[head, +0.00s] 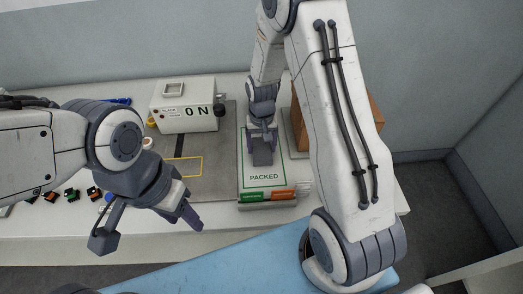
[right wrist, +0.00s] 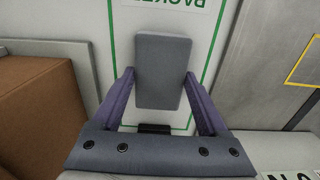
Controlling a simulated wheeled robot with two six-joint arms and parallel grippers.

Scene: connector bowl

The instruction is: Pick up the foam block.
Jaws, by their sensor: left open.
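The foam block (right wrist: 163,72) is a grey rounded slab between the two purple fingers of my right gripper (right wrist: 160,76) in the right wrist view. Both fingertips meet its sides, so the gripper looks shut on it. In the head view the block (head: 262,155) shows below my right gripper (head: 262,135), over the white, green-bordered area marked PACKED (head: 262,181). I cannot tell whether the block touches that surface. My left gripper (head: 188,214) is open and empty, near the table's front edge, well to the left of the block.
A white box with a dial and "ON" lettering (head: 184,106) stands at the back left of a grey mat (head: 222,165). A brown box (head: 303,125) stands right of the PACKED area. Several small dark and orange parts (head: 72,194) lie at the left.

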